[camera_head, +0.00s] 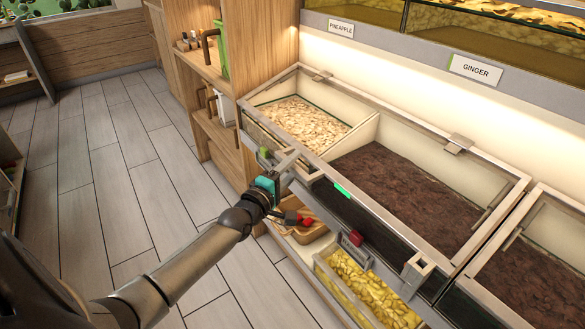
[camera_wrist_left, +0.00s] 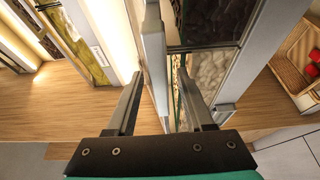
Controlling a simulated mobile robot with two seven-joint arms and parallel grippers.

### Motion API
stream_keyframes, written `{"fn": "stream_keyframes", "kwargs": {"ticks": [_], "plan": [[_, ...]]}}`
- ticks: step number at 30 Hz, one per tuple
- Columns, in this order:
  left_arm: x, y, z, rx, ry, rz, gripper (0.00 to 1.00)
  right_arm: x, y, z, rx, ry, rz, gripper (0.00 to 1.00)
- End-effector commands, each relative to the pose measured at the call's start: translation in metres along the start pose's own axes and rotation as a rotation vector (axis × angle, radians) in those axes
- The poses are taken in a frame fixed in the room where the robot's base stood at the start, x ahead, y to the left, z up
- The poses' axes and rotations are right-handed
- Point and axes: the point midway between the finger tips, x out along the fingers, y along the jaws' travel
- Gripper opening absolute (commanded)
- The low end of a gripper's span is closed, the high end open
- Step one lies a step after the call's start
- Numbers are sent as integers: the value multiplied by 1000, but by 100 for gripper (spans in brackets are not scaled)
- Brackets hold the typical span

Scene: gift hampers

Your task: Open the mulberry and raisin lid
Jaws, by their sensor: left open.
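The mulberry and raisin lid (camera_head: 402,120) is a clear panel in a pale metal frame, hinged at the back. It appears to lie down over a two-part bin. Pale dried pieces (camera_head: 300,113) lie in the left compartment and dark dried fruit (camera_head: 405,172) in the right one. My left gripper (camera_head: 289,161) is open at the bin's front left edge. In the left wrist view its fingers (camera_wrist_left: 160,100) stand on either side of a grey frame bar (camera_wrist_left: 153,50). I cannot tell whether they touch it. My right gripper is out of view.
Another framed bin (camera_head: 541,262) adjoins on the right. Below are a tray of yellow pieces (camera_head: 358,284) and a basket (camera_head: 308,232). A pale bracket (camera_head: 418,268) juts from the front. PINEAPPLE (camera_head: 341,28) and GINGER (camera_head: 475,70) signs hang behind. The floor at left is clear.

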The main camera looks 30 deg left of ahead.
Motion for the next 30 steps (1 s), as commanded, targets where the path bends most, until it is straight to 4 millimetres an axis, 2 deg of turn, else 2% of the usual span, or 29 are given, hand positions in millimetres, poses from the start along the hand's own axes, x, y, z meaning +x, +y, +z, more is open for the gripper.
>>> {"fn": "stream_keyframes", "kwargs": {"ticks": [7,18,21,30], "plan": [[0,0,0,0,0,0,50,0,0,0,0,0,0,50],[0,0,0,0,0,0,9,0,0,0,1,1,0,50],[0,0,0,0,0,0,0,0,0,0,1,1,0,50],[0,0,0,0,0,0,0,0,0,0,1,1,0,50]]}}
